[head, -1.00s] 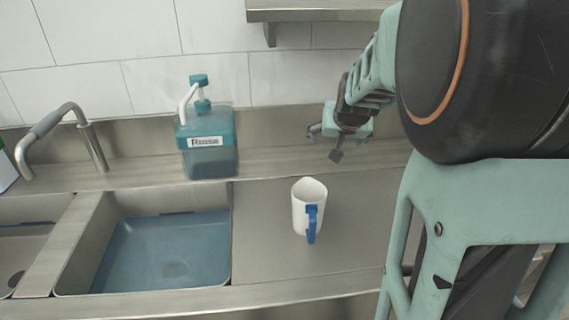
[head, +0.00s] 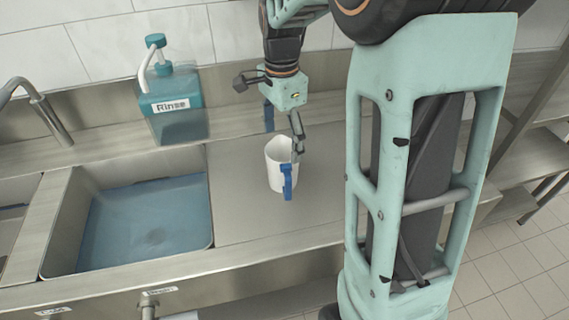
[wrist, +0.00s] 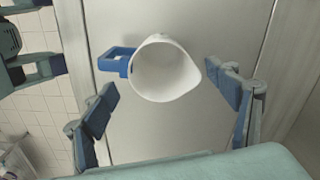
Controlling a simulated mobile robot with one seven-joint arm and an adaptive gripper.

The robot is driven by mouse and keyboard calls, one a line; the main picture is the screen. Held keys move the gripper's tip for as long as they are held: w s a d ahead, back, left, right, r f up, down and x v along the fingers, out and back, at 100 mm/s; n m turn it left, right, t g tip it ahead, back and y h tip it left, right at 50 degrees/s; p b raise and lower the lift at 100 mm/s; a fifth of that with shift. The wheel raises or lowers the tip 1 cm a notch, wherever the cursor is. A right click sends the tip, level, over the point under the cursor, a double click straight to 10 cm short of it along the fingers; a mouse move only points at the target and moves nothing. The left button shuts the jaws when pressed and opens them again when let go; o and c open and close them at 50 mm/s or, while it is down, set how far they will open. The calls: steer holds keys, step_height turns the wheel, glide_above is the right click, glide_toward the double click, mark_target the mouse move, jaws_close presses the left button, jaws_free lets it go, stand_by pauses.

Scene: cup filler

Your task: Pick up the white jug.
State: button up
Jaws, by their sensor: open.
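The white jug (head: 276,168) stands upright on the steel counter, right of the sink basin. Its blue handle (head: 288,182) faces the front. In the wrist view the empty jug (wrist: 165,70) is seen from above, its handle (wrist: 117,62) pointing left. My gripper (head: 283,130) is above and just behind the jug, pointing down. In the wrist view my gripper (wrist: 165,88) is open, with one blue-padded finger to each side of the jug and a gap on both sides. Neither finger visibly touches it.
A teal rinse bottle (head: 173,95) with a pump stands on the back ledge. A sink basin (head: 145,225) with a blue bottom lies left of the jug, and a tap (head: 45,112) is at the far left. The counter (head: 240,215) around the jug is clear.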

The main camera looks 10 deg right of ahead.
mark_target(282, 167)
step_height(282, 167, down, 10)
steer(key=shift+r, duration=0.25)
stand_by(0.3)
steer(key=c, duration=1.3)
steer(key=shift+r, duration=0.1)
